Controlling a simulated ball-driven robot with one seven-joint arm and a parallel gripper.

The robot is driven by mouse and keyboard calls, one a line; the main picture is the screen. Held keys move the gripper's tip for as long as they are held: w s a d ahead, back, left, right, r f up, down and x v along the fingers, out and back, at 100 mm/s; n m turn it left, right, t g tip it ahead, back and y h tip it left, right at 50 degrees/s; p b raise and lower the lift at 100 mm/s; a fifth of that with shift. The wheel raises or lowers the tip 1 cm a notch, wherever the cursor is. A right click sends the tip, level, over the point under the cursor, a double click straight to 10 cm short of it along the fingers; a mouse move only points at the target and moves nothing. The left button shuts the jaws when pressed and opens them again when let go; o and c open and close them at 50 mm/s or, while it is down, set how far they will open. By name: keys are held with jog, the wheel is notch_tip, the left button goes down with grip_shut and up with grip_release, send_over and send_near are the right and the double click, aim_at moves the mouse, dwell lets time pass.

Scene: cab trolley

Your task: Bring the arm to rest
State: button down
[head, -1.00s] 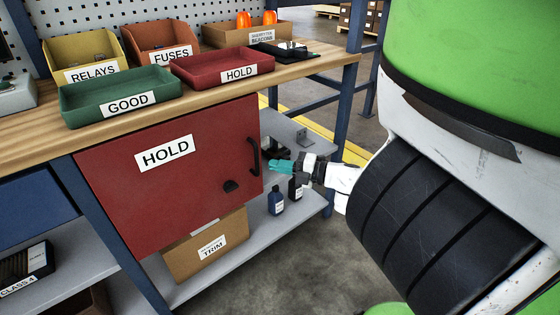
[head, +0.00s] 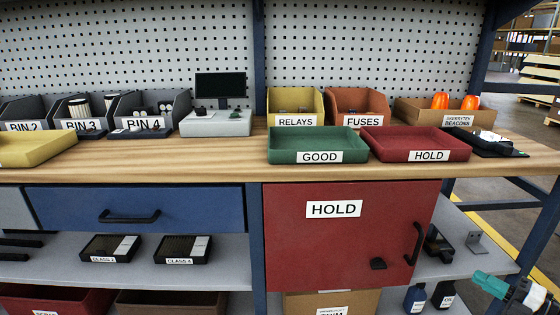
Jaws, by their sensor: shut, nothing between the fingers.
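The rest of my arm is mostly cut off by the frame's edge.
The bench top carries a green GOOD tray (head: 345,156), a red HOLD tray (head: 444,156) and several bins. Two dark bottles (head: 415,298) stand on the lower shelf near my gripper. A blue drawer (head: 190,200) is shut at the left.

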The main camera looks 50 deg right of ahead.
jog(key=w+a+f+m+g+h, duration=0.2)
jog(key=w+a+f+m+g, duration=0.1)
jog(key=w+f+m, duration=0.3)
jog(key=w+a+f+m+g+h, duration=0.2)
jog(key=w+a+f+m+g, duration=0.15)
jog(key=w+f, duration=0.35)
jog(key=w+a+f+m+g+y, duration=0.2)
jog(key=w+a+f+m+g, duration=0.1)
jog(key=a, duration=0.7)
jog(key=w+a+f+m+g+y, duration=0.3)
jog(key=a, duration=0.7)
jog(key=s+a+r+g+y, duration=0.1)
jog(key=a+r+g+y, duration=0.1)
jog(key=a, duration=0.5)
jog(key=s+a+r+g+y, duration=0.1)
jog(key=a+r+g, duration=0.15)
jog(key=a, duration=0.55)
notch_tip(320, 180, up, 22)
jog(key=p, duration=2.2)
jog(key=shift+d+r+t, duration=0.2)
jog(key=shift+r+t, duration=0.05)
jog(key=shift+t, duration=0.05)
jog(key=shift+w, duration=0.1)
